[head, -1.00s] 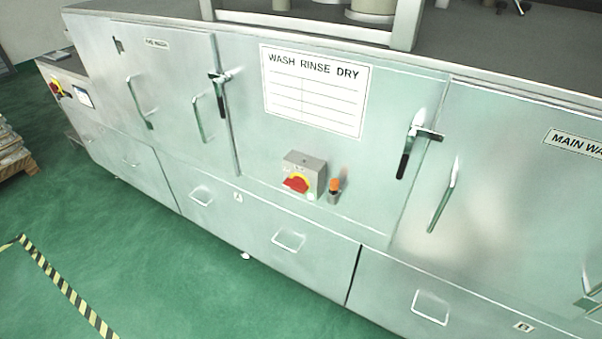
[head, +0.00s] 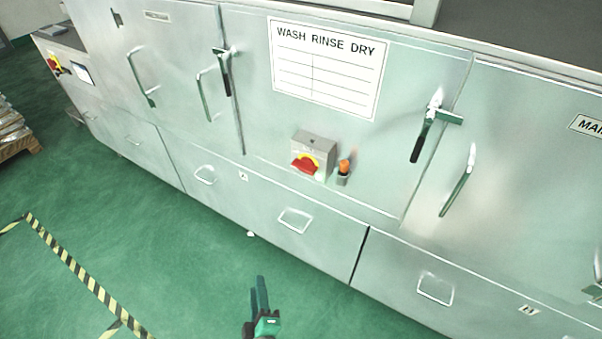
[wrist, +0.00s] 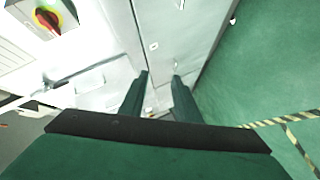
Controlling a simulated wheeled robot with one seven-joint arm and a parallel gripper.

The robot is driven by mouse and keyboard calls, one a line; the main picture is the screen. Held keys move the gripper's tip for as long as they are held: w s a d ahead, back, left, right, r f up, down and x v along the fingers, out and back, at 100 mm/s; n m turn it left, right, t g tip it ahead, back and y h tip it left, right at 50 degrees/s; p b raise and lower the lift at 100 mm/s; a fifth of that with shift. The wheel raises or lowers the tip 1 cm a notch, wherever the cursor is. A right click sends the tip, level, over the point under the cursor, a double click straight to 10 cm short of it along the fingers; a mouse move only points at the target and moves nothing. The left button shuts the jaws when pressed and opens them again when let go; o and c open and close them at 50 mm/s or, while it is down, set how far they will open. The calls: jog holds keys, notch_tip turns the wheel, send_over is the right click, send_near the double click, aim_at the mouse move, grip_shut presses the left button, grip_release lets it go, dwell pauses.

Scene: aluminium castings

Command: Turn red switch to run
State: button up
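The red switch (head: 305,164) is a red knob on a yellow disc, on the front of a small grey box (head: 316,146) fixed to the machine's front panel. I cannot read the marks around it. A red knob on a yellow disc (wrist: 47,20) also shows in the wrist view, at the upper left. My gripper (head: 260,282) is at the bottom of the head view, below the switch in the picture and apart from it. In the wrist view, its two dark green fingers (wrist: 160,76) stand apart with nothing between them.
A small orange-topped part (head: 344,168) sits right beside the switch box. Door levers (head: 428,125), bar handles and drawer handles (head: 295,220) stick out from the machine front. The green floor before it is open, with striped tape (head: 70,270) at left.

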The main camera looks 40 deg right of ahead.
jog(key=w+d+r+g+h, duration=0.2)
jog(key=w+d+r+h, duration=0.4)
jog(key=w+d+r, duration=0.25)
jog(key=m+g+h, duration=0.3)
jog(key=g+h, duration=0.2)
send_near(302, 170)
jog(key=x, duration=0.9)
jog(key=shift+w+d+f, duration=0.1)
grip_shut()
